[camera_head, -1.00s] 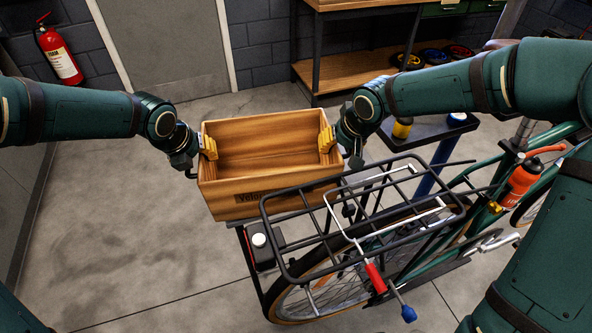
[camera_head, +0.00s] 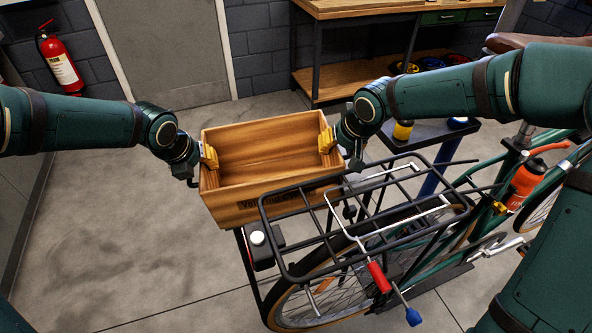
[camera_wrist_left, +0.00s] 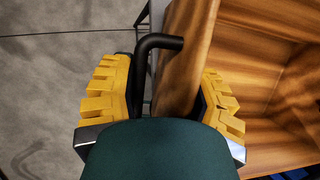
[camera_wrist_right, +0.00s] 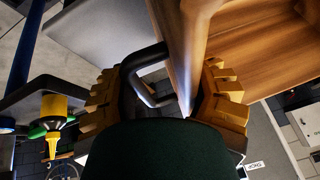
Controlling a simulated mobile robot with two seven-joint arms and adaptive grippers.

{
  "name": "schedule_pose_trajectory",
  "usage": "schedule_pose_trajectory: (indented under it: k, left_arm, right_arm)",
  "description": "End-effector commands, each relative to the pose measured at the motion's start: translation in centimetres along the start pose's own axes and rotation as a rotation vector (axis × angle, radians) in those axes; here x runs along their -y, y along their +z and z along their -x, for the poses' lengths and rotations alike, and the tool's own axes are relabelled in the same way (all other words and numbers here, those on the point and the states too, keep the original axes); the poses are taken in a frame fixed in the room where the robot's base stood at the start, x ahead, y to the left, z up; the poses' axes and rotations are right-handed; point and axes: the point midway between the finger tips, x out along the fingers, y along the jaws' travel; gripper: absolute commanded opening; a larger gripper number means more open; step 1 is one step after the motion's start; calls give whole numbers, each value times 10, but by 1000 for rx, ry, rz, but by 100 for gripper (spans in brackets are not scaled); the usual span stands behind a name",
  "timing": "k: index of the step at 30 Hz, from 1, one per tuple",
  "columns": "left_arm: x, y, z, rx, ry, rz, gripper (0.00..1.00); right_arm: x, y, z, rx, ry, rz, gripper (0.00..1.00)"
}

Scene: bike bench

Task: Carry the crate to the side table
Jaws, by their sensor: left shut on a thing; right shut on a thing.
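The wooden crate (camera_head: 265,205), open-topped and empty with dark lettering on its front, is held between my grippers behind the bicycle's rear rack. My left gripper (camera_head: 209,157) is shut on its left end. In the left wrist view the yellow fingers (camera_wrist_left: 165,100) straddle that wall beside a black handle (camera_wrist_left: 158,45). My right gripper (camera_head: 327,140) is shut on the right end; its fingers (camera_wrist_right: 170,95) straddle the wall and handle (camera_wrist_right: 145,70). A grey flat surface (camera_head: 375,174) shows beside and below the crate; whether they touch is hidden. I cannot tell if it is the side table.
The black rear rack (camera_head: 290,275) stands close in front of the crate. A small dark-topped stand (camera_head: 425,132) with a yellow bottle (camera_head: 403,130) is to the right. A wooden workbench (camera_head: 345,84) is behind. Floor at the left is clear.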

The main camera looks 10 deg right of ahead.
Motion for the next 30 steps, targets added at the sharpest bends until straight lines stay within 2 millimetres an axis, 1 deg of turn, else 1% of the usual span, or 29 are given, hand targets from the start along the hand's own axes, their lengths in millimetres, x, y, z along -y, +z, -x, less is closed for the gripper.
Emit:
schedule_pose_trajectory:
  k: [1,2,3,5,6,17,20,24,30]
  left_arm:
    - [-1,-2,-4,-1,1,-2,6]
    - [-1,-2,-4,-1,2,-2,6]
    - [-2,-3,-4,-4,3,-1,55]
    - [-2,-3,-4,-4,3,-1,76]
    - [-2,-3,-4,-4,3,0,80]
    - [-3,-2,-2,0,3,2,80]
    - [-3,-2,7,2,3,2,80]
    - [-3,-3,28,4,3,2,80]
    - [-3,-5,58,8,2,1,80]
  right_arm:
    - [-6,21,-20,47,-2,-4,8]
    - [-6,21,-20,47,-2,-4,8]
    - [-6,22,-21,50,-1,-5,57]
    - [-6,22,-21,50,-1,-4,78]
    - [-7,22,-21,50,-1,-4,87]
    - [-7,22,-21,50,0,-1,87]
    - [-6,21,-20,50,0,0,87]
    - [-6,19,-16,50,0,0,87]
    - [-6,20,-17,50,0,0,87]
